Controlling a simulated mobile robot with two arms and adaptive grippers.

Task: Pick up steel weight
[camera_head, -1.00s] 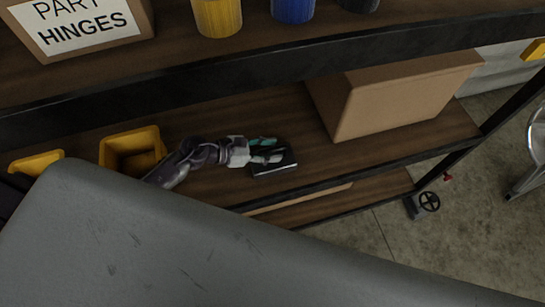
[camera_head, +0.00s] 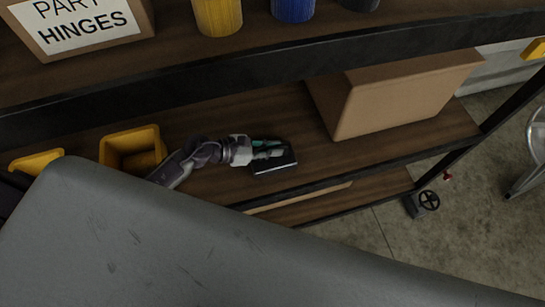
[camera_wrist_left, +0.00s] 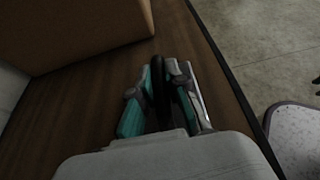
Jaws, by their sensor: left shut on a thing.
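The steel weight (camera_head: 277,166) is a small dark block with a pale edge on the middle shelf, near its front edge. My left gripper (camera_head: 274,148) reaches it from the left, low over the shelf, with its teal-padded fingers at the block's top. In the left wrist view the gripper (camera_wrist_left: 166,75) is shut on a dark upright part of the weight (camera_wrist_left: 158,82), and a pale metal edge shows to the right of the fingers. The fingers partly hide the weight. I cannot tell whether it is clear of the shelf. My right gripper is not in view.
A cardboard box (camera_head: 400,100) stands right of the weight on the same shelf. A yellow bin (camera_head: 133,150) is to the left. The upper shelf (camera_head: 210,78) hangs above with a hinges box (camera_head: 80,20) and several cans. A grey surface (camera_head: 200,240) fills the foreground.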

